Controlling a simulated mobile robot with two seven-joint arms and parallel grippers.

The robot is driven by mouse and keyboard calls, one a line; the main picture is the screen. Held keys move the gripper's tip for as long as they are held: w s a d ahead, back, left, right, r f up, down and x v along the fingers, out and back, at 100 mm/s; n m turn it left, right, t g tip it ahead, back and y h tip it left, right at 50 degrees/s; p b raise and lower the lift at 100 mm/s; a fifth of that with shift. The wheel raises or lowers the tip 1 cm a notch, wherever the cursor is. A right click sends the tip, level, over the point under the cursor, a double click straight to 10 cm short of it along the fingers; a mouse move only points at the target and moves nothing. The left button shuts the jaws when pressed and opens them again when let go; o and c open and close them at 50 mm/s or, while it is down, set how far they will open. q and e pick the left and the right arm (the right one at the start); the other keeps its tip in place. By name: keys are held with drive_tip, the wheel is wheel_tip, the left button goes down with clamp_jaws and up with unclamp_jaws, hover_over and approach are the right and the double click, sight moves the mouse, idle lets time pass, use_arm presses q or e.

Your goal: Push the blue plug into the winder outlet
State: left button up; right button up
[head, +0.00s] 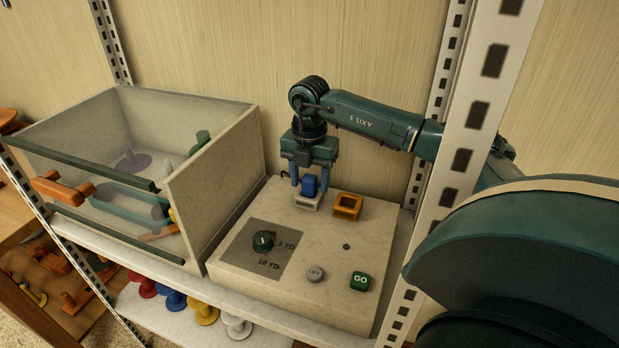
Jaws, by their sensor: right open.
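The blue plug (309,188) sits upright in or on a pale square socket (307,203) at the back of the stone-topped control box (325,232). How deep it sits I cannot tell. An orange square socket (347,206) with an open, empty middle is just to the right of it; no label shows which one is the winder outlet. My right gripper (310,180) points down over the blue plug, its open fingers on either side of it. Whether they touch it I cannot tell. My left gripper is not in view.
The box top carries a dark dial (263,241), a grey OFF button (315,274) and a green GO button (360,281). A clear-fronted bin (215,185) stands to the left. A perforated white post (470,135) rises in front of my right arm. Coloured spools lie on the shelf below.

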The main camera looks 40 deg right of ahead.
sight(309, 177)
wheel_tip(309, 177, up, 13)
idle(0.5)
drive_tip(key=shift+r, duration=0.1)
idle(0.4)
